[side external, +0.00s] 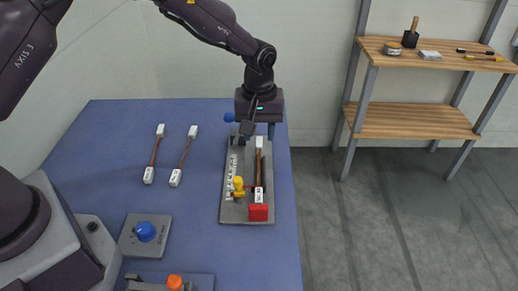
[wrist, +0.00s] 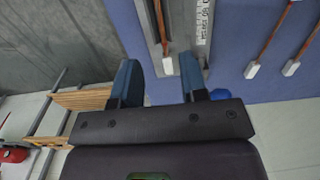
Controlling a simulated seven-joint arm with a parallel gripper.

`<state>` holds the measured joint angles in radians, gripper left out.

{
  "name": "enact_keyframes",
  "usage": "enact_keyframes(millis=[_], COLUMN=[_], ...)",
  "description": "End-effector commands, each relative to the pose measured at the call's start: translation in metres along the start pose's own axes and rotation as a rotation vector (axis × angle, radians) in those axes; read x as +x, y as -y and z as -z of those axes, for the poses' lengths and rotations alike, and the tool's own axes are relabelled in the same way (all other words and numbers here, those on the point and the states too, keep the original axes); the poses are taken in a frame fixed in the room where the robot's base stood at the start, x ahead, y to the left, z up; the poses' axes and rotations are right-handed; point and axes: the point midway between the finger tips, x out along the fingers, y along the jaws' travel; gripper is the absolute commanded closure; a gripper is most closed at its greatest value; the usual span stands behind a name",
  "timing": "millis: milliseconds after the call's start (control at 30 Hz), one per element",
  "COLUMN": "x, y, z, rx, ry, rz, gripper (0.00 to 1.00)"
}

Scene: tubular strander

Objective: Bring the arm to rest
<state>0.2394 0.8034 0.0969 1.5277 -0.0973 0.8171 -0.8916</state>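My gripper (side external: 259,132) is over the far end of a grey fixture plate (side external: 233,212) on the blue table. In the wrist view, its two blue fingers (wrist: 158,75) are apart. A white cable connector (wrist: 167,66) shows in the gap between them, and I see neither finger clamped on it. The cable (side external: 258,165) lies lengthwise along the plate, its near white connector (side external: 258,195) next to a red block (side external: 258,213). A yellow clamp or knob (side external: 238,186) stands on the plate beside a white ruled scale (side external: 230,178).
Two loose cables (side external: 154,154) (side external: 183,157) with white ends lie left on the blue table (side external: 110,118). A blue button box (side external: 146,235) and an orange knob (side external: 174,282) are nearer. A wooden shelf (side external: 420,121) stands right, across open floor.

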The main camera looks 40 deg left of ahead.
Motion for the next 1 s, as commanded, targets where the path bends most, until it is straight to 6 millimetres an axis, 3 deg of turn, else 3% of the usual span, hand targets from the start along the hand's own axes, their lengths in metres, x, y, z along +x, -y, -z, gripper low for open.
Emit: enact_keyframes(millis=[200, 433, 500, 567, 867, 1000], x=[-0.033, -0.039, -0.029, -0.037, -0.109, -0.145], y=[-0.001, 0.002, 0.015, 0.028, 0.089, 0.126], z=[0.000, -0.001, -0.009, -0.018, -0.048, -0.067], rx=[0.001, 0.094, 0.181, 0.272, 0.555, 0.669], ry=[0.000, 0.003, 0.029, 0.041, 0.010, -0.044], rz=[-0.001, 0.008, 0.042, 0.049, -0.010, -0.051], gripper=[0.60, 0.60, 0.60, 0.60, 0.60, 0.60])
